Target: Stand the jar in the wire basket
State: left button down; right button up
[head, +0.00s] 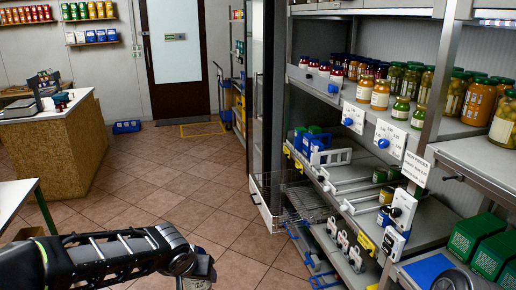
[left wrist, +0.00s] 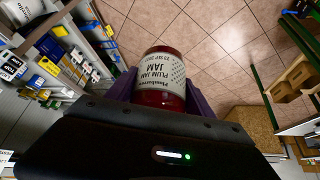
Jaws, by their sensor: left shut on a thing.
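A jar of plum jam (left wrist: 162,75) with a white label and red contents is in the left wrist view. My left gripper (left wrist: 160,92) is shut on it, with a purple finger on each side. My right gripper is not in view.
Shelves on the right hold several jars (head: 380,95), with price tags and clips along the edges. Green boxes (head: 468,236) are at the lower right. A wooden counter (head: 60,140) stands at the left, and a blue crate (head: 126,127) lies on the floor. The tiled floor between is clear.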

aim_at(276, 205)
jog(key=i+j+u, duration=0.15)
jog(key=i, duration=0.35)
jog(key=i+j+u, duration=0.2)
jog(key=i, duration=0.25)
jog(key=i+j+u, duration=0.15)
jog(key=i, duration=0.35)
jog(key=i+j+z, duration=0.1)
jog(key=i+z, duration=0.3)
jog(key=i+j+z, duration=0.15)
jog(key=z, duration=0.3)
jog(key=i+j+z, duration=0.25)
jog(key=z, duration=0.15)
jog(key=i+j+z, duration=0.2)
jog(key=z, duration=0.2)
jog(key=i+j+z, duration=0.1)
jog(key=j+z, duration=0.3)
jog(key=i+j+z, duration=0.1)
jog(key=j+z, duration=0.3)
jog(key=j, duration=0.15)
jog(key=j+z, duration=0.4)
jog(key=j, duration=0.15)
